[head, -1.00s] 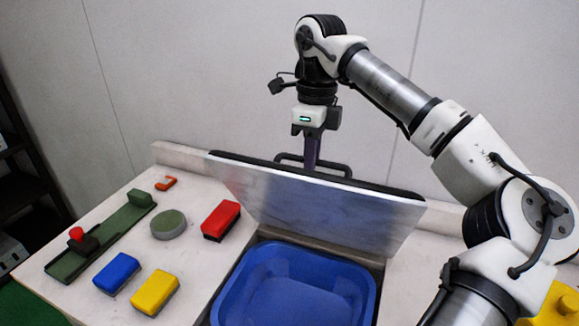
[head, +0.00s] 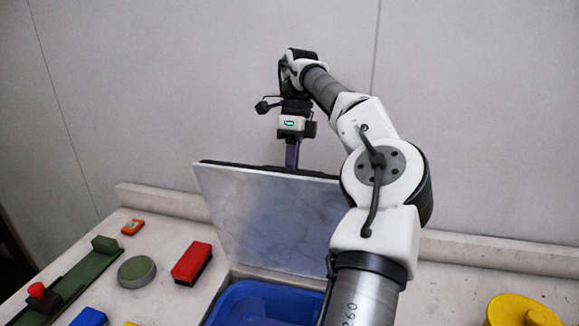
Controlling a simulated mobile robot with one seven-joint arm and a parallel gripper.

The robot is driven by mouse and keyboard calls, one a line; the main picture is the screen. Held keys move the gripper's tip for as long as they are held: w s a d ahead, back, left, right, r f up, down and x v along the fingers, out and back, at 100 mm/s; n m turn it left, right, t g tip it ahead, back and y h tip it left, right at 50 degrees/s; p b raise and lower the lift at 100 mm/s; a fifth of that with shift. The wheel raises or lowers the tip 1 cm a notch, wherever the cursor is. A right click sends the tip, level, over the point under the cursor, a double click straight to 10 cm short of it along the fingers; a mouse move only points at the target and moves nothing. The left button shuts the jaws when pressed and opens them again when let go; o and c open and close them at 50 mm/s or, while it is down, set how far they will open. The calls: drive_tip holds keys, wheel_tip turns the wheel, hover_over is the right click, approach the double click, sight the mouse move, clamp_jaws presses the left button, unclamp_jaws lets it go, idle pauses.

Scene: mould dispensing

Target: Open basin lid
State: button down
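The basin lid (head: 270,215) is a grey-white panel with a dark top edge. It stands raised, close to upright, at the back of the blue basin (head: 268,302). The basin shows below it, partly cut off by the frame's bottom and by my arm. My gripper (head: 292,160) points down at the lid's top edge. Its fingertips are hidden behind the lid, as is the handle, so I cannot tell whether they touch or hold anything.
On the left of the counter lie a red block (head: 192,262), a grey-green disc (head: 137,271), a green rail with a red knob (head: 37,291), a small orange piece (head: 132,227) and a blue block (head: 90,317). A yellow round object (head: 520,311) sits at right. A low ledge (head: 500,253) runs along the wall.

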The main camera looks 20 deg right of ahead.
drive_tip(key=shift+w+d+f, duration=0.2)
drive_tip(key=shift+d+f, duration=0.1)
drive_tip(key=shift+f, duration=0.15)
drive_tip(key=c, duration=1.8)
unclamp_jaws()
drive_tip(key=o, duration=0.3)
drive_tip(key=shift+w+d+f, duration=0.1)
drive_tip(key=shift+w+d, duration=0.05)
drive_tip(key=shift+w, duration=0.1)
drive_tip(key=shift+o, duration=0.2)
drive_tip(key=shift+s+r, duration=0.1)
drive_tip(key=shift+r, duration=0.15)
drive_tip(key=shift+s+a, duration=0.1)
drive_tip(key=shift+a, duration=0.1)
